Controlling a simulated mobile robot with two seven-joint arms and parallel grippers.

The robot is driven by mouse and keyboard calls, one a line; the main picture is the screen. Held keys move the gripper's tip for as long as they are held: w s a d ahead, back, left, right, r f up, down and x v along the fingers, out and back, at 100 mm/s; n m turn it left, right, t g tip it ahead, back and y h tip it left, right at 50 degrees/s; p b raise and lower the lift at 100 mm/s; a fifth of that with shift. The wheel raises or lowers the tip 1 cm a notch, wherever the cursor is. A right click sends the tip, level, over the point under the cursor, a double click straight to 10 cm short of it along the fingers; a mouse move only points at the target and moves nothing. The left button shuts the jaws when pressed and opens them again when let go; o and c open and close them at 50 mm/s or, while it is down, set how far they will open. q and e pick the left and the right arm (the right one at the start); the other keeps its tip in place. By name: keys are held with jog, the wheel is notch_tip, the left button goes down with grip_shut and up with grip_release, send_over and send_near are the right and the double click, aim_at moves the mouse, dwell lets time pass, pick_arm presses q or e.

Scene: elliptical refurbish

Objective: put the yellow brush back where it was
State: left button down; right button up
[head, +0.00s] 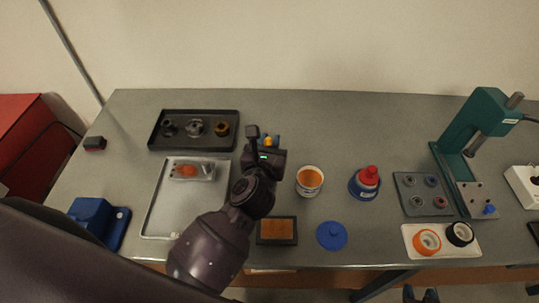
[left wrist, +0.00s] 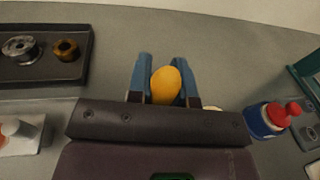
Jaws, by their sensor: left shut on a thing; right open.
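My left gripper (head: 269,142) reaches over the middle of the table, beyond the white tub. In the left wrist view its blue fingers (left wrist: 165,82) are shut on a rounded yellow thing (left wrist: 166,86), which looks like the yellow brush's handle. Only a small bit of the yellow brush (head: 268,141) shows in the head view; its lower end is hidden, so I cannot tell whether it touches the table. My right gripper (head: 421,295) shows only as dark, parted fingertips at the bottom edge, open and away from the objects.
A white tub with orange contents (head: 310,180), a blue-red bottle (head: 365,183), a blue lid (head: 331,235) and a brown pad (head: 277,230) surround the arm. A black parts tray (head: 155,143) and metal tray (head: 157,220) lie left; a green press (head: 468,140) stands right. The back middle is clear.

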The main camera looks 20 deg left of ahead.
pick_arm(q)
notch_tip(320, 180, down, 4)
jog(key=shift+f+b, duration=0.15)
jog(key=shift+b, duration=0.45)
jog(key=shift+f, duration=0.1)
jog(key=c, duration=1)
grip_release()
